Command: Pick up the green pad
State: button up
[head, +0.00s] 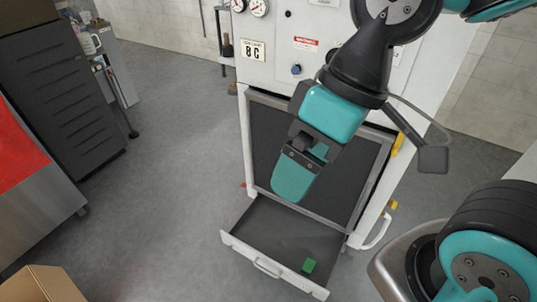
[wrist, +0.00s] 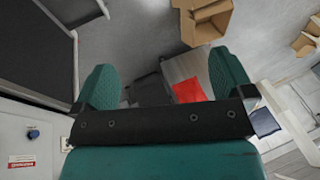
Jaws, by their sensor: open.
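The green pad (head: 309,266) is a small green block. It lies in the pulled-out drawer (head: 262,236) of the white machine, near the drawer's front right corner in the head view. My gripper (head: 292,182) is above the drawer, in front of the machine's dark panel, up and left of the pad in the picture and apart from it. In the wrist view my gripper (wrist: 164,80) has its two teal fingers wide apart with nothing between them. The pad does not show in the wrist view.
The white machine (head: 277,60) with gauges stands behind my arm. A drawer handle (head: 268,268) is on the drawer's front. A cardboard box (head: 40,285) is at the lower left, below a red-topped grey cabinet (head: 45,205). Floor left of the drawer is clear.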

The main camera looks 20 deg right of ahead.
aim_at(307, 268)
jog(key=u, duration=0.5)
jog(key=k, duration=0.8)
jog(key=z, duration=0.7)
jog(key=k, duration=0.6)
jog(key=u, duration=0.7)
jog(key=i, duration=1)
